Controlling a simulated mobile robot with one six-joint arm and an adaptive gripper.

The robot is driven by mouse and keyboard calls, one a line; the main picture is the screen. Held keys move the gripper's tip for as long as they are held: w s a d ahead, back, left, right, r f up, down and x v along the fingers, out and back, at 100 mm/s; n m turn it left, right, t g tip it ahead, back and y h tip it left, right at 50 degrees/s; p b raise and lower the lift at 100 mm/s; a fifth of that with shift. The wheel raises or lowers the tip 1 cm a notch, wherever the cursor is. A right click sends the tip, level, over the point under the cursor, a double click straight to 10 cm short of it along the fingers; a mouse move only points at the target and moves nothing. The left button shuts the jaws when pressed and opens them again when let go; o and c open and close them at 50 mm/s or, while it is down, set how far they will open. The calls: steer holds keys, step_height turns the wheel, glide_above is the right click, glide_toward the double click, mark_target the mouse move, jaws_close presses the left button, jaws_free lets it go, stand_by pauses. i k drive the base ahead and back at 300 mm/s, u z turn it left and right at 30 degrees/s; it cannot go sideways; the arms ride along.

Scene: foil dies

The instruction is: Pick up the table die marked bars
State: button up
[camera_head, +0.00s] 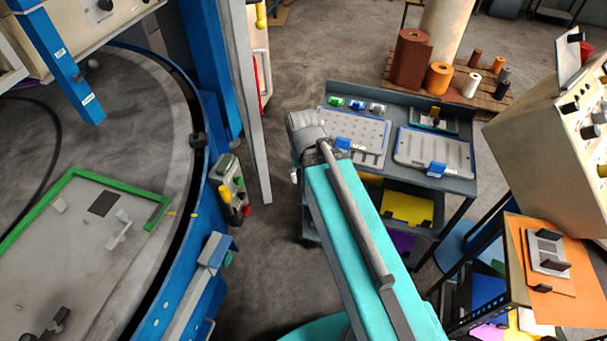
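Two flat pale grey plates lie side by side on the dark table (462,186). The right plate (418,146) carries a few long bar-like marks and has a blue grip (437,169) at its front edge. The left plate (362,128) carries rows of small dots, with a blue piece (343,143) at its front edge partly behind my arm. My turquoise arm reaches up from the bottom, its grey joint beside the table's left end. My gripper cannot be made out; it is out of sight. Both plates lie on the table.
Small green, blue and grey items (356,105) sit behind the left plate. A small device with an orange knob (434,116) stands behind the right plate. Yellow sheets (407,208) lie on a lower shelf. A cream console (556,115) stands right. A blue-framed machine (215,130) stands left.

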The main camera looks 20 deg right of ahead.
mark_target(439, 154)
steer(key=z, duration=1.35)
